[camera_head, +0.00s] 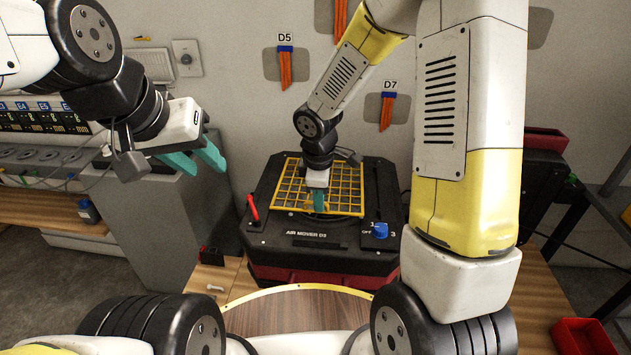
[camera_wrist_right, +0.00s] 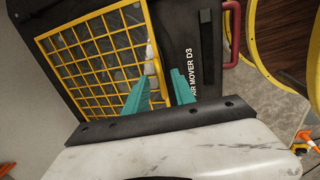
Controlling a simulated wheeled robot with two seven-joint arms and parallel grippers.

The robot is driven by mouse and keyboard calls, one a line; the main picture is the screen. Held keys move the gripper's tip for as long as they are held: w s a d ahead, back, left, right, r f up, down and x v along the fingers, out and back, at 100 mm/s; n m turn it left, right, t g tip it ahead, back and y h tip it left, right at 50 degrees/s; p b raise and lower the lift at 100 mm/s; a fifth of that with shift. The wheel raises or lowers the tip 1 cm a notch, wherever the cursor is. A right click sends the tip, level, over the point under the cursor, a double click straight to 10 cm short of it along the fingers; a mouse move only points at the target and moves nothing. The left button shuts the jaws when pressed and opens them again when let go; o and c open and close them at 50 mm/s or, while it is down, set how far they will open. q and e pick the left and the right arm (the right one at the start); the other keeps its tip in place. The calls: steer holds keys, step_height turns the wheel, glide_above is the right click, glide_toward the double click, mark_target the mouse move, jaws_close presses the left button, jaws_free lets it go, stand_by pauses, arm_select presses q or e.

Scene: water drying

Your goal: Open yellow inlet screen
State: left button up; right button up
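The yellow inlet screen (camera_head: 345,213) is a grid that lies over the opening on top of the black air mover (camera_head: 275,226). It looks down flat and also shows in the right wrist view (camera_wrist_right: 151,38). My right gripper (camera_head: 318,202) is over the screen's front edge. In the wrist view its teal fingers (camera_wrist_right: 160,90) are apart, one on each side of the yellow front bar; I cannot tell whether they touch it. My left gripper (camera_head: 197,158) is open and empty in the air, left of the air mover.
A red lever (camera_head: 253,208) stands at the air mover's left front and a blue knob (camera_head: 381,231) at its right front. A round wooden top (camera_head: 295,311) is in front. A grey cabinet (camera_head: 165,235) stands to the left. Orange straps (camera_head: 286,68) hang on the wall.

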jaws_close()
stand_by(1.4)
